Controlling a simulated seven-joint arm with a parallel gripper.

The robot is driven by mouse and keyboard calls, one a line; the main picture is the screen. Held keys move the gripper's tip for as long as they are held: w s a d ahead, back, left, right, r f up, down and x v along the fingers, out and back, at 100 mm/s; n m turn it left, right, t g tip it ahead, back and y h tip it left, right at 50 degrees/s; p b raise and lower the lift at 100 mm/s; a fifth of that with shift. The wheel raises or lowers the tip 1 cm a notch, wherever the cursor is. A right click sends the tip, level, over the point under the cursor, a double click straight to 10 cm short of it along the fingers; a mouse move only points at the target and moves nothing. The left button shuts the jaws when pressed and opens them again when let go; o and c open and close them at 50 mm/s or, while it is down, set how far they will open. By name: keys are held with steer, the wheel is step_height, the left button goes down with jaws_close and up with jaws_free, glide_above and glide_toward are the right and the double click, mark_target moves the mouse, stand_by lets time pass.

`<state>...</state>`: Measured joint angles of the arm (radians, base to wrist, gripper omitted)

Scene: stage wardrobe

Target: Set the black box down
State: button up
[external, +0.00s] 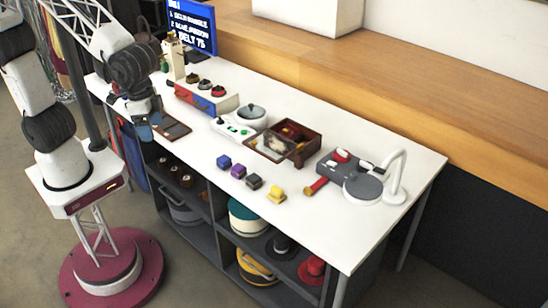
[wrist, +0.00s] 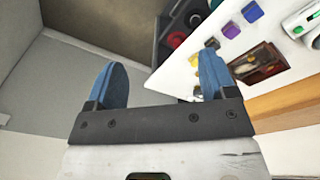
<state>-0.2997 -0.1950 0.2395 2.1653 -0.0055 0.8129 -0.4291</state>
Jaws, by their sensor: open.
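The black box (external: 254,181) is a small dark cube on the white table (external: 335,235). It sits in a short row with a blue cube (external: 224,162), a purple cube (external: 238,171) and a yellow cube (external: 277,194). My gripper (external: 146,132) is at the table's left front edge, well left of the row. In the wrist view, its two blue fingers (wrist: 162,75) are wide apart with nothing between them. There the black box (wrist: 211,43) shows small and dark above the right finger's tip.
An open brown case (external: 283,141), a white console with a round dial (external: 236,122), a grey unit with a lamp (external: 352,176) and a dark flat tray (external: 172,127) stand on the table. Shelves below hold hats. The table's front right is clear.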

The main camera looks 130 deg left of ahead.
steer(key=w+a+f+n, duration=0.2)
steer(key=w+a+f, duration=0.25)
steer(key=a, duration=0.25)
steer(key=w+a+f+n, duration=0.3)
steer(key=a+f, duration=0.3)
steer(key=a, duration=0.2)
steer(key=n+g, duration=0.1)
steer(key=n, duration=0.3)
glide_above(254, 177)
step_height(254, 177, down, 12)
steer(key=shift+s+a+f, duration=0.1)
steer(key=shift+f, duration=0.15)
steer(key=shift+f, duration=1.3)
steer(key=shift+d+f, duration=0.2)
steer(key=shift+f, duration=2.4)
steer(key=c, duration=1.1)
